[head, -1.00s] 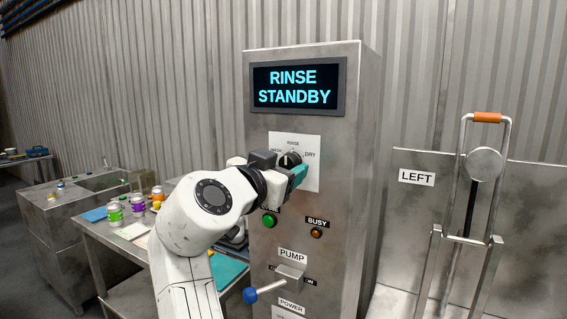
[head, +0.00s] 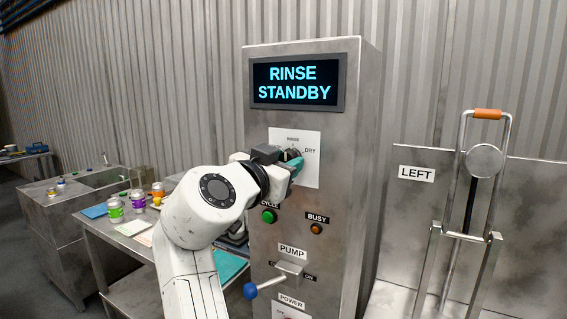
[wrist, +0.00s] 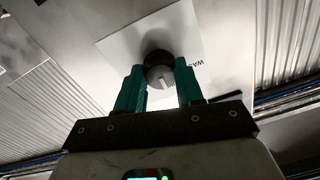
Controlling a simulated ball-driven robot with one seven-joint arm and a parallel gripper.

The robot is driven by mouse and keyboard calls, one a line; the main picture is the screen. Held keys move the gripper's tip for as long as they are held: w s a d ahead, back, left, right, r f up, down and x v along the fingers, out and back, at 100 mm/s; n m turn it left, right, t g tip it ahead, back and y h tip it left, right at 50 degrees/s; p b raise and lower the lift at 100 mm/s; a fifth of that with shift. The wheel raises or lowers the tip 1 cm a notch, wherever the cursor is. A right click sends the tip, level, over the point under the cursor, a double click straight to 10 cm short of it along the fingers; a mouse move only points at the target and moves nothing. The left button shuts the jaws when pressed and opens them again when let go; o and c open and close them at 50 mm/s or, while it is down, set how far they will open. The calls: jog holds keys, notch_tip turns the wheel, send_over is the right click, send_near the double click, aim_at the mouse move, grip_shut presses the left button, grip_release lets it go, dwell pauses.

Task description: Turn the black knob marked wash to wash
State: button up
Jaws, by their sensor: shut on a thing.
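The black knob (wrist: 158,62) sits on a white dial plate (head: 310,166) on the front of the steel cabinet. The plate carries RINSE at the top and DRY at the right in the head view; part of WASH shows in the wrist view. My gripper (wrist: 160,82) is at the knob, its teal fingers shut on it from both sides. A pale mark shows on the knob's face. In the head view my gripper (head: 293,163) covers the plate's left part and much of the knob (head: 292,154). The screen (head: 298,82) reads RINSE STANDBY.
Below the knob are a green CYCLE button (head: 269,216), an orange BUSY light (head: 316,229) and a PUMP lever with a blue end (head: 250,291). A lever frame with an orange grip (head: 487,114) stands right. A table with jars (head: 138,200) is left.

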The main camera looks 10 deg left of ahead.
jog(key=shift+n, duration=0.4)
jog(key=n+p, duration=0.2)
jog(key=shift+r+n, duration=0.15)
jog(key=shift+n, duration=0.25)
jog(key=n+p, duration=0.1)
jog(key=n, duration=0.1)
jog(key=shift+n, duration=0.3)
jog(key=n+p, duration=0.3)
jog(key=n, duration=0.2)
jog(key=shift+g, duration=0.3)
jog(key=shift+n+p, duration=0.3)
jog(key=o, duration=1)
jog(key=shift+o, duration=0.2)
jog(key=b+v, duration=0.2)
jog(key=v, duration=0.8)
jog(key=shift+s+a, duration=0.2)
jog(key=shift+s, duration=0.15)
